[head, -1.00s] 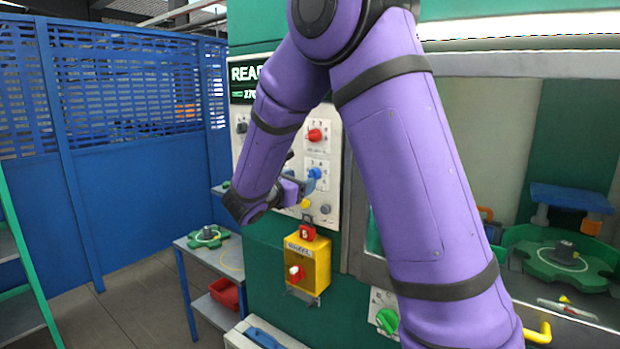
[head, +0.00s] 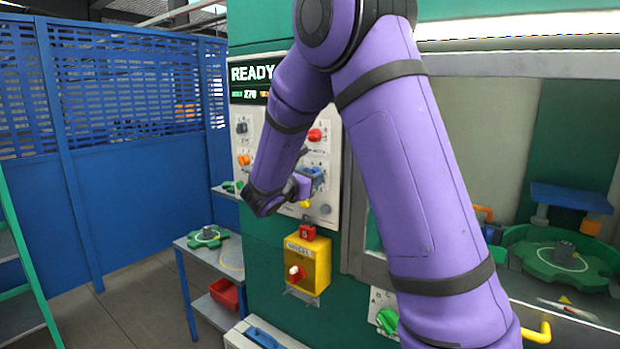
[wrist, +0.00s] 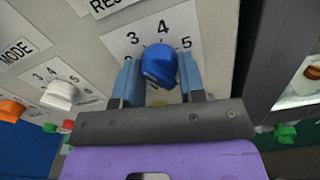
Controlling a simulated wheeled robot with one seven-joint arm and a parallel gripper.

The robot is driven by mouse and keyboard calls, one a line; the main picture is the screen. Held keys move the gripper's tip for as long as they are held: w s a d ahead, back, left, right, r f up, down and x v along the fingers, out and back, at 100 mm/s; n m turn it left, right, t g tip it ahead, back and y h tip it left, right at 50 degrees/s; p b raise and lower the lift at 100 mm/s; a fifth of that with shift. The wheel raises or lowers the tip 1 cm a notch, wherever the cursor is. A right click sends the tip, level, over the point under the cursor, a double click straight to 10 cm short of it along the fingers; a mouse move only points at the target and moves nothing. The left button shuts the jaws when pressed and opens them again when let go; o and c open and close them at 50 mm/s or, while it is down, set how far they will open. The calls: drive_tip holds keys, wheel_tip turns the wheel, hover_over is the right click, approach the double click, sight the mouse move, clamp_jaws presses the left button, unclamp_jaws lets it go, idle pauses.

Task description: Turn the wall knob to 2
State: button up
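A blue knob (wrist: 158,65) on the pale wall panel (wrist: 215,35) sits between the two blue fingers of my gripper (wrist: 160,80) in the wrist view. The numbers 3, 4 and 5 show around it, and its upper end points near 4. The number 2 does not show by this knob. The fingers are spread, one on each side of the knob, with no clear grip on it; contact cannot be told. In the head view my gripper (head: 308,180) is at the panel and mostly covers the blue knob.
A white knob (wrist: 60,95) with its own numbers and an orange knob (wrist: 12,110) are at left. A red knob (head: 314,135) is above my gripper. A yellow box (head: 308,262) with a red padlock (head: 307,232) projects below. A grey frame (wrist: 275,60) stands right.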

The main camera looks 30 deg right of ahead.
drive_tip(key=shift+n, duration=0.3)
drive_tip(key=n, duration=0.4)
drive_tip(key=shift+n, duration=2.6)
drive_tip(key=o, duration=0.9)
drive_tip(key=v, duration=1.1)
